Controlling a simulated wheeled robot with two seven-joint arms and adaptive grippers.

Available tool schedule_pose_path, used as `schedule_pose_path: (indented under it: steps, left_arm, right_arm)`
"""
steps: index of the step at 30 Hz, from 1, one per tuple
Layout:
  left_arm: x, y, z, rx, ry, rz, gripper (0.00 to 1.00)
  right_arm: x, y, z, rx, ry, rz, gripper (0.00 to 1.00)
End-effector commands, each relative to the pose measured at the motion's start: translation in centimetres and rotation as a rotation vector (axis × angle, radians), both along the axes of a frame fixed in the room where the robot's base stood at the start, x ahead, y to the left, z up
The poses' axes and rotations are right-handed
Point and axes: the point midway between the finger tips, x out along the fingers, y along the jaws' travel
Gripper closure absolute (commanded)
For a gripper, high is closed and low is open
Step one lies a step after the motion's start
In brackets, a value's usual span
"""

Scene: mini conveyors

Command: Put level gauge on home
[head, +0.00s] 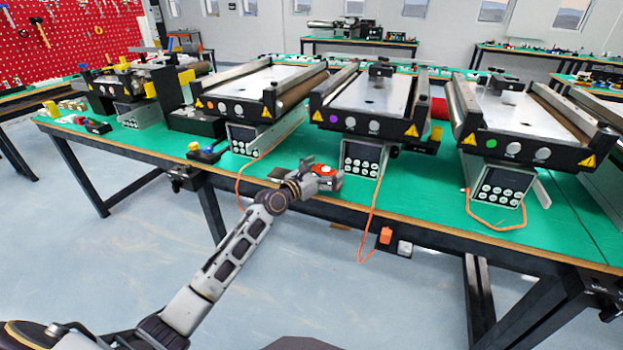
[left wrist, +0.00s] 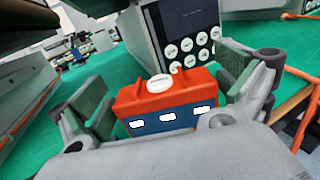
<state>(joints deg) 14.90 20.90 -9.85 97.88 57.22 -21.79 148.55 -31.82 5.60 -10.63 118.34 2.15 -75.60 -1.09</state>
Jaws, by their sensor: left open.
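A red and blue block (left wrist: 172,99) with a white round cap stands on the green table between the fingers of my left gripper (left wrist: 165,80). It may be the level gauge, but no label confirms this. My left gripper is open, with one finger on each side of the block; a gap shows on at least the right side. In the head view the left gripper (head: 321,174) is at the table's front edge, and the block's red top (head: 323,169) shows between its fingers. No place marked home can be made out. My right gripper is not in view.
Several mini conveyors stand on the green table (head: 300,196). The middle conveyor's control box (head: 362,158) is just behind the block. Orange cables (head: 371,212) hang over the front edge. A yellow-topped button (head: 195,147) lies to the left. Bare table shows right of the middle control box.

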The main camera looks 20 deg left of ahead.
Motion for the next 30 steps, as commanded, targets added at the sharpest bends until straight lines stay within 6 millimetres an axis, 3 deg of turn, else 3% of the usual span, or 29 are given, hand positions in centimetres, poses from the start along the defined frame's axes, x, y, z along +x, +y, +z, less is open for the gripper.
schedule_pose_path:
  steps: [30]
  left_arm:
    - [-7.1, 3.2, -0.1, 0.001, 0.002, 0.0, 0.0]
  right_arm:
    - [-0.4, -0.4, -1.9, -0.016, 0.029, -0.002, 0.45]
